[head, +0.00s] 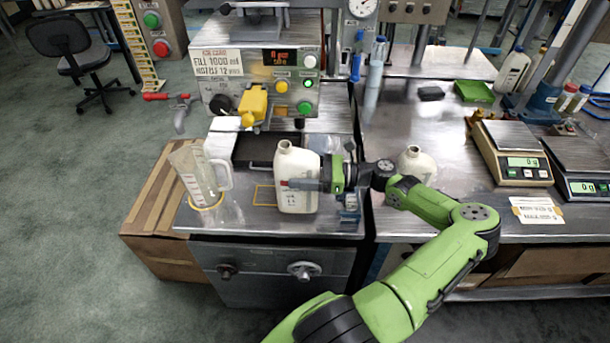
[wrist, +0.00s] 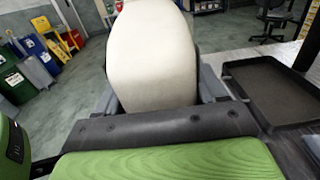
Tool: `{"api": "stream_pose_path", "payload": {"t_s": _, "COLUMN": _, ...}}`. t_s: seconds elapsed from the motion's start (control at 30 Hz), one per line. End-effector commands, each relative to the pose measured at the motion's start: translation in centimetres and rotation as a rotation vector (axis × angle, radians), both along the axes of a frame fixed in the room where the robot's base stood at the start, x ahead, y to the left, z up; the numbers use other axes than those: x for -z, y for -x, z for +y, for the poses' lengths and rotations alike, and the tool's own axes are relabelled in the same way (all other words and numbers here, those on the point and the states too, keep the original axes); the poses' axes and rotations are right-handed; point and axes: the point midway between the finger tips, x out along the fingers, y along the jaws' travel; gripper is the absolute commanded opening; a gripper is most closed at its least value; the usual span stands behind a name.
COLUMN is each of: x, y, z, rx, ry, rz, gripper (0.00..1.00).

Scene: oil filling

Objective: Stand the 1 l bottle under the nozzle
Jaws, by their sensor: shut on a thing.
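A white, open-necked bottle (head: 297,165) is upright in my gripper (head: 300,184), over the metal bench top at the front of the filling machine. I cannot tell whether its base touches the bench. The fingers are shut around its body. In the wrist view the bottle (wrist: 155,55) fills the space between the fingers. The filling machine (head: 210,88) has a label reading fill 1000 ml. Its yellow valve (head: 253,104) hangs at the front, behind and left of the bottle; the nozzle tip itself is too small to make out. A yellow square outline (head: 264,203) is on the bench beside the bottle.
A clear measuring jug (head: 192,172) stands at the left. A dark tray (head: 262,152) lies behind the bottle and also shows in the wrist view (wrist: 275,92). Another white bottle (head: 417,163) stands right, behind my arm. Scales (head: 510,155) stand farther right.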

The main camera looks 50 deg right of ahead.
Motion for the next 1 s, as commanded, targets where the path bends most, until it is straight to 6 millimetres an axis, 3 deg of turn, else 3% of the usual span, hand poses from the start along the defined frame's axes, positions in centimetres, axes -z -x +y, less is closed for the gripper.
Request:
{"api": "stream_pose_path", "payload": {"t_s": 0.3, "x": 2.6, "y": -1.7, "z": 0.2, "rx": -0.001, "ry": -0.001, "rz": -0.001, "gripper": 0.39}}
{"api": "stream_pose_path", "payload": {"t_s": 1.0, "x": 2.4, "y": -8.2, "z": 0.7, "rx": -0.001, "ry": 0.002, "rz": -0.001, "gripper": 0.39}}
